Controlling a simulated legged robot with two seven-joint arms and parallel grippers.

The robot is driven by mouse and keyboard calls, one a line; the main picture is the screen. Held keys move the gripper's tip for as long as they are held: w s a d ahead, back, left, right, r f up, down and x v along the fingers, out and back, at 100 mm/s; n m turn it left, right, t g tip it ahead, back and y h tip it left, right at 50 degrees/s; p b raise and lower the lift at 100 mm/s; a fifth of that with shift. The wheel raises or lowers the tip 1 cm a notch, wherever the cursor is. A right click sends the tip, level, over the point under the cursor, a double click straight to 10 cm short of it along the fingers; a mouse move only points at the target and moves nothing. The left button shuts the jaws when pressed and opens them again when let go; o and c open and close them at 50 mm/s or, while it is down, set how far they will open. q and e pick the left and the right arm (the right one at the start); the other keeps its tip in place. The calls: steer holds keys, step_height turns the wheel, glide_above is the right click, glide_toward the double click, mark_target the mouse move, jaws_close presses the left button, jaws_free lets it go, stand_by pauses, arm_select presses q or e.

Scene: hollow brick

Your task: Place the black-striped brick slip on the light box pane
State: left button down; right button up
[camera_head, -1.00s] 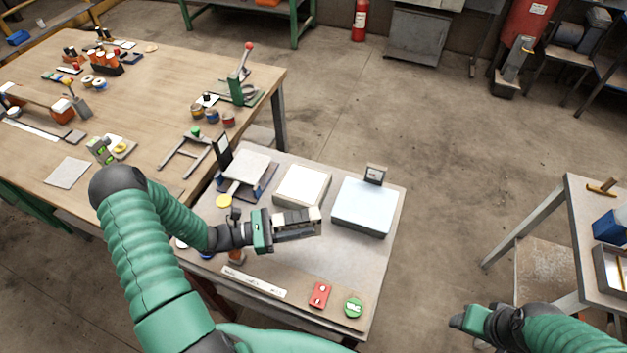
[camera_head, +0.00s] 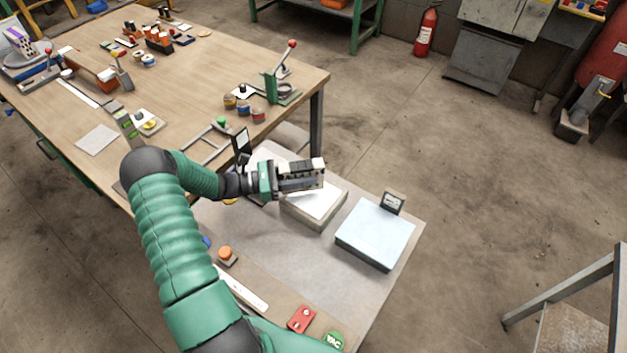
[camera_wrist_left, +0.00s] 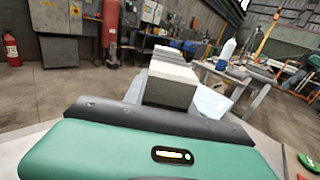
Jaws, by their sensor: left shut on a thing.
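My left gripper (camera_head: 302,175) is shut on the brick slip (camera_head: 318,166), a light grey piece; the jaws cover much of it, and its black stripes are hard to make out. It is held in the air over the white-topped block. My right gripper is out of view.
A white-topped block (camera_head: 314,206) stands left of the light box. A small dark display (camera_head: 393,203) rises behind the pane. An orange button (camera_head: 226,254), a white strip (camera_head: 242,288) and a red box (camera_head: 301,319) lie near the front edge. Grey surface before the pane is clear.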

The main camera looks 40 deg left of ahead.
mark_target(319, 184)
arm_select(q)
steer(key=d, duration=0.1)
steer(key=w+d, duration=0.2)
steer(key=shift+d+r, duration=0.3)
steer(key=shift+r, duration=0.1)
steer(key=f, duration=0.2)
steer(key=shift+s+d+f, duration=0.15)
steer(key=shift+d+f, duration=0.2)
steer(key=shift+d, duration=0.05)
steer(key=shift+a+f, duration=0.15)
steer(key=shift+f, duration=0.1)
steer(key=c, duration=1.2)
jaws_free()
steer(key=shift+a+f, duration=0.25)
steer(key=shift+a, duration=0.25)
steer(key=shift+a+f, duration=0.2)
steer(key=shift+a, duration=0.3)
steer(key=shift+o, duration=0.8)
steer(key=shift+d+r, duration=0.3)
steer(key=shift+d, duration=0.4)
steer(key=shift+s+a, duration=0.1)
steer(key=b+v, duration=0.1)
steer(key=v, duration=1)
steer(key=shift+s+a, duration=0.3)
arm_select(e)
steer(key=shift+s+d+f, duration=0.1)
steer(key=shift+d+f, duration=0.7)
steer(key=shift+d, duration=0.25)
